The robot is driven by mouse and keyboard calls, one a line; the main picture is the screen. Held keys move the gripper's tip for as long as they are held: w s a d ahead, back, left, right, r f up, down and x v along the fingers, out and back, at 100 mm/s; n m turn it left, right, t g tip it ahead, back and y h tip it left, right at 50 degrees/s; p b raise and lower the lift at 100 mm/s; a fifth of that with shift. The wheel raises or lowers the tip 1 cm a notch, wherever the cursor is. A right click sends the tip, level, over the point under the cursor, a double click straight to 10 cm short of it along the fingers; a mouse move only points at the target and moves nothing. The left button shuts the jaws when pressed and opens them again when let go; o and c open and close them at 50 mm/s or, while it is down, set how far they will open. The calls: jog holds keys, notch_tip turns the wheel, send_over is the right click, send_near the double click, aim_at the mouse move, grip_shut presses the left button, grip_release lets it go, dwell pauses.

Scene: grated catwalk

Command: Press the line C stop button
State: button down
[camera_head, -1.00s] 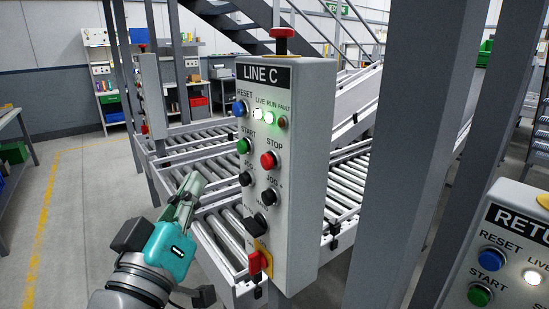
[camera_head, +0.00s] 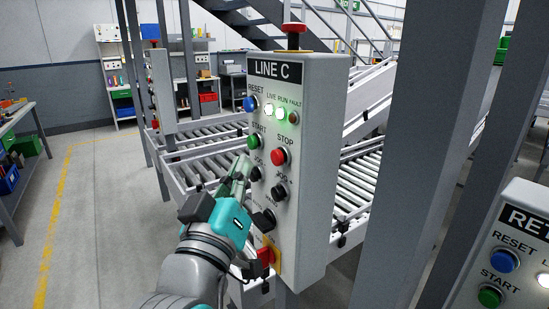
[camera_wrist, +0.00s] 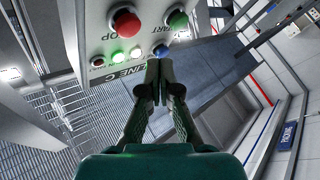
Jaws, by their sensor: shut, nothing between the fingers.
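The LINE C panel (camera_head: 300,190) is a grey upright box in the middle of the head view. Its red stop button (camera_head: 280,157) sits right of the green start button (camera_head: 254,142). My gripper (camera_head: 243,163) is shut and empty at the panel's left side, its fingertips below the start button and left of the stop button. In the wrist view the panel is upside down: the stop button (camera_wrist: 125,22) is at upper left, apart from the shut fingertips (camera_wrist: 157,68). The wrist hides part of the panel's lower left.
A grey post (camera_head: 425,150) and a second panel (camera_head: 515,235) stand to the right. Roller conveyors (camera_head: 205,155) lie behind.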

aim_at(272, 154)
jog(key=shift+w+d, duration=0.8)
jog(key=shift+d, duration=0.35)
jog(key=shift+w+d, duration=0.1)
jog(key=shift+d, duration=0.05)
dwell(0.6)
jog(key=shift+w+d, duration=0.1)
jog(key=shift+d, duration=0.1)
jog(key=shift+w+d, duration=0.5)
jog(key=shift+d, duration=0.2)
dwell(1.3)
dwell(0.3)
jog(key=shift+s+a, duration=0.7)
jog(key=shift+a, duration=0.3)
jog(key=s+a, duration=0.2)
jog(key=a, duration=0.2)
jog(key=shift+s+a, duration=0.1)
jog(key=shift+s, duration=0.3)
